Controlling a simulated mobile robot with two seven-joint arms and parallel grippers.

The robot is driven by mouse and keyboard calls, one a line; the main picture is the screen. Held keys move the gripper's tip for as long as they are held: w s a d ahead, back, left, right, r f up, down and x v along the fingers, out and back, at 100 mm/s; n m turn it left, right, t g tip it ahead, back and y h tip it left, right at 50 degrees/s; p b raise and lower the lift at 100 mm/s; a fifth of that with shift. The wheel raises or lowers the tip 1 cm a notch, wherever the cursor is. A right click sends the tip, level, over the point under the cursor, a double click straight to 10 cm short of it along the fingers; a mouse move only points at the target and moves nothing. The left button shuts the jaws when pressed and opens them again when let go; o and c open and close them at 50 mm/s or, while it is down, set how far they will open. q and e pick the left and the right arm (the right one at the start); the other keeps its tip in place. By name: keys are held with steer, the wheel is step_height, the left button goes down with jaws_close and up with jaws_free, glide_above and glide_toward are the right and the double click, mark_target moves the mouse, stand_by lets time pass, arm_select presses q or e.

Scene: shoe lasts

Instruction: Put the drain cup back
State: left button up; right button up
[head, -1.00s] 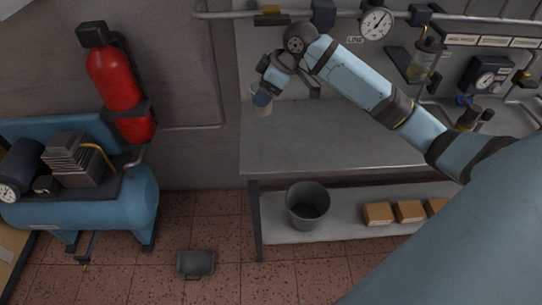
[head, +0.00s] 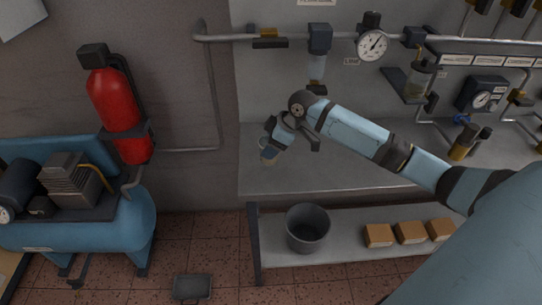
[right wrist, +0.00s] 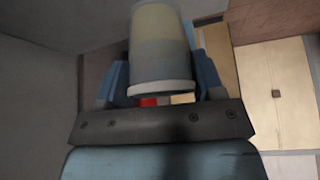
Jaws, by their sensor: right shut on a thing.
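The drain cup (head: 268,153) is a pale, partly see-through cup. It is in my right gripper (head: 266,145) in the head view, in front of the wall panel and above the left end of the workbench. In the right wrist view the cup (right wrist: 160,45) sits between the two blue fingers (right wrist: 161,85), with a white rim towards the camera and a yellowish tint inside. The right gripper is shut on it. I cannot tell whether the cup touches the bench. My left gripper is not in view.
A pipe (head: 225,38) with a dark fitting (head: 319,40) and a pressure gauge (head: 371,45) runs above. A bucket (head: 308,228) and boxes (head: 410,233) are on the lower shelf.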

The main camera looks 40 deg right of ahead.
step_height(320, 180, down, 5)
steer(key=shift+r, duration=0.1)
stand_by(0.3)
steer(key=o, duration=1)
steer(key=v, duration=1.2)
